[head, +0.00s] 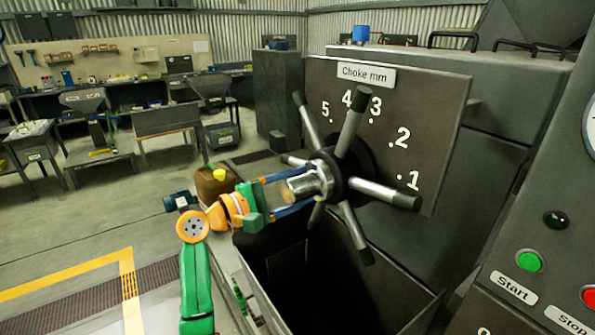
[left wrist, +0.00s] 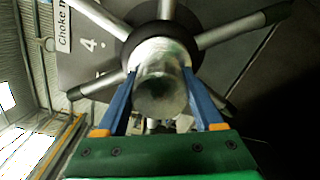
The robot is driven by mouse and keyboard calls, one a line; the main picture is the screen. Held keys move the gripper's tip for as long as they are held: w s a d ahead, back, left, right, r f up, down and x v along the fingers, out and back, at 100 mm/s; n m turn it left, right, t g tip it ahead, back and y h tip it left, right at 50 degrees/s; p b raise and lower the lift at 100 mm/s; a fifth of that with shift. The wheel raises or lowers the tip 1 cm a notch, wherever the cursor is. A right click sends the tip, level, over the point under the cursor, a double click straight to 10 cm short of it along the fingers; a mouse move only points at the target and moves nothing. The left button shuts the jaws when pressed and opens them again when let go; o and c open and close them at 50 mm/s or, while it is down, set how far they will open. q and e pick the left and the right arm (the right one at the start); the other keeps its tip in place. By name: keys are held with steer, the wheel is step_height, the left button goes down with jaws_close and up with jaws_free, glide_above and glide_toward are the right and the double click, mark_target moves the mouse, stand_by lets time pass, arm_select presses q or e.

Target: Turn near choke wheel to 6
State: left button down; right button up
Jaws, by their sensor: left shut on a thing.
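The near choke wheel (head: 352,130) stands on a dark panel (head: 440,110) under a "Choke mm" label (head: 366,75). It has several metal spokes with black grips and a bright round metal hub. Numbers 1 to 5 show on the panel around it; I see no 6. My left gripper (head: 312,184) reaches in from the left, its blue fingers closed on either side of the hub. In the left wrist view the fingers (left wrist: 160,78) flank the hub (left wrist: 160,92), with spokes fanning out behind. I cannot make out a pointer. My right gripper is not in view.
A dark open bin (head: 300,265) lies below the wheel. A console with green Start (head: 529,260) and red Stop (head: 589,296) buttons stands at the right. A brown sack-like thing (head: 214,183) is behind my left wrist. Open floor lies at the left, with workbenches beyond.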

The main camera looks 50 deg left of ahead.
arm_select(q)
steer(key=shift+r+n+p, duration=0.1)
steer(key=shift+n+p, duration=0.2)
stand_by(0.4)
jaws_free()
steer(key=shift+w, duration=0.1)
steer(key=shift+s+f, duration=0.2)
steer(key=shift+s, duration=0.1)
steer(key=s+b, duration=0.1)
steer(key=s, duration=0.1)
steer(key=s+b, duration=0.1)
steer(key=s, duration=0.1)
steer(key=s+b, duration=0.1)
steer(key=s, duration=0.1)
steer(key=shift+s+a, duration=0.1)
steer(key=shift+a, duration=0.15)
steer(key=shift+s, duration=0.25)
steer(key=shift+r, duration=0.1)
